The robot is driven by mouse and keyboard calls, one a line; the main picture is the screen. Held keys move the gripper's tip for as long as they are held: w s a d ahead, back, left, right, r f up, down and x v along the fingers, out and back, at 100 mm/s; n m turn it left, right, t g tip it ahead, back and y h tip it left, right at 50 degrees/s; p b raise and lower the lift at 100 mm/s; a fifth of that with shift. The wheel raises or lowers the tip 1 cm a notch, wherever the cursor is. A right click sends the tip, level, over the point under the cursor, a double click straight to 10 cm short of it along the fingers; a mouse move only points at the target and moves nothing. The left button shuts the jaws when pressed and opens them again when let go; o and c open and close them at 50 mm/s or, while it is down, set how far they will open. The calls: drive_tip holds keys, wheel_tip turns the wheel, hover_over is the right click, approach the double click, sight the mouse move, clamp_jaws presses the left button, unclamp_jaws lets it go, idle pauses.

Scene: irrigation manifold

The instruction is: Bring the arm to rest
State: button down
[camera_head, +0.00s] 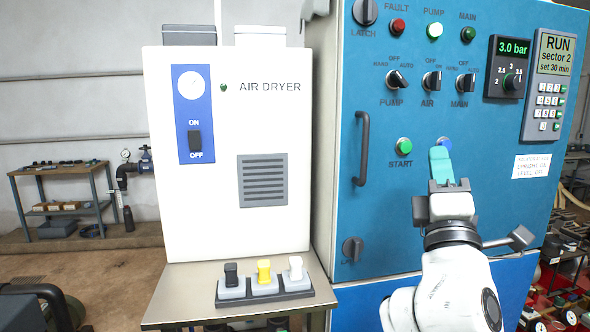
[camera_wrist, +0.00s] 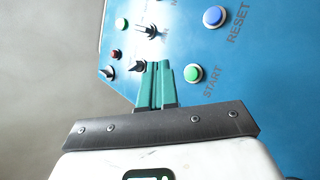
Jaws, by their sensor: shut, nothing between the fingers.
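My gripper (camera_head: 441,164) is in front of the blue control cabinet (camera_head: 400,140), with its teal fingers pointing up at the panel. The fingers are closed together with nothing between them. In the head view their tips overlap the lower part of the blue button (camera_head: 445,143); I cannot tell whether they touch it. In the wrist view my gripper (camera_wrist: 157,70) has its tips left of the green START button (camera_wrist: 193,73), and the blue RESET button (camera_wrist: 214,17) is fully visible, apart from the fingers in the picture. My arm comes up from the lower right of the head view.
A white air dryer (camera_head: 225,130) stands left of the cabinet. Its bench (camera_head: 180,290) carries black, yellow and white levers (camera_head: 264,278). A cabinet handle (camera_head: 362,149) and a latch knob (camera_head: 353,249) stick out left of my gripper. A keypad unit (camera_head: 549,90) is upper right.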

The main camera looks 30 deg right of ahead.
wheel_tip(320, 180, down, 34)
drive_tip(key=s+a+m+g+y, duration=0.1)
drive_tip(key=s+m+g+y, duration=0.1)
drive_tip(key=m+g+y, duration=0.7)
drive_tip(key=s+a+f+m+g+y, duration=0.2)
drive_tip(key=s+a+f+g, duration=0.3)
drive_tip(key=s+f, duration=0.6)
drive_tip(key=s+a+f+m+g+y, duration=0.2)
drive_tip(key=s+a+f+g+y, duration=0.3)
drive_tip(key=s+a+f, duration=0.3)
drive_tip(key=s+f, duration=0.3)
drive_tip(key=shift+s+f, duration=0.25)
drive_tip(key=shift+f, duration=0.05)
drive_tip(key=shift+a, duration=0.1)
